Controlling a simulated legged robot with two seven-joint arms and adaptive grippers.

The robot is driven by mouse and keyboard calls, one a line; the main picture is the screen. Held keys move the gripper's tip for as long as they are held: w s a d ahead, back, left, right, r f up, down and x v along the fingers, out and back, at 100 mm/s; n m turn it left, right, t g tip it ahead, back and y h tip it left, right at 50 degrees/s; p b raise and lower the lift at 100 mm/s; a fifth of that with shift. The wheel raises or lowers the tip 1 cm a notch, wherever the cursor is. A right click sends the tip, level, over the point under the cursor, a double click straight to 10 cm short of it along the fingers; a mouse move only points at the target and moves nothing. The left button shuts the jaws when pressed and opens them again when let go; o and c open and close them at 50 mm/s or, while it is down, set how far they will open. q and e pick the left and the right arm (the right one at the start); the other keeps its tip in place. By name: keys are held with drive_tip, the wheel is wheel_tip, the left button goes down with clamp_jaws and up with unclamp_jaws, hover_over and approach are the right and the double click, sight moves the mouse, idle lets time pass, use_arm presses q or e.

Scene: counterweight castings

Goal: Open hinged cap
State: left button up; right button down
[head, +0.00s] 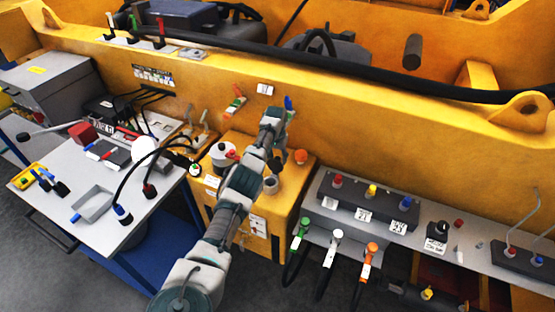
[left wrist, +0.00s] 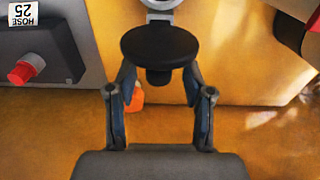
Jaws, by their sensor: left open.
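A round black cap (left wrist: 160,46) with a short tab on its near side shows in the left wrist view. A pale grey neck (left wrist: 163,14) lies just beyond it, and the cap seems raised beside its rim. In the head view the grey neck (head: 270,185) stands on the yellow block (head: 289,187), with the dark cap (head: 276,166) at its far side, partly hidden by my arm. My left gripper (left wrist: 158,72) is open, its fingertips either side of the cap's tab; contact cannot be told. In the head view the gripper (head: 273,150) is just above the cap.
A bench with a tray (head: 93,204) is at left. A shelf with hose connectors (head: 372,206) is at right. The yellow machine wall (head: 330,125) rises behind.

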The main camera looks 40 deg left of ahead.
sight(277, 157)
use_arm(q)
wheel_tip(277, 157, up, 11)
drive_tip(key=shift+s+f, duration=0.15)
drive_tip(key=shift+s, duration=0.15)
idle(0.5)
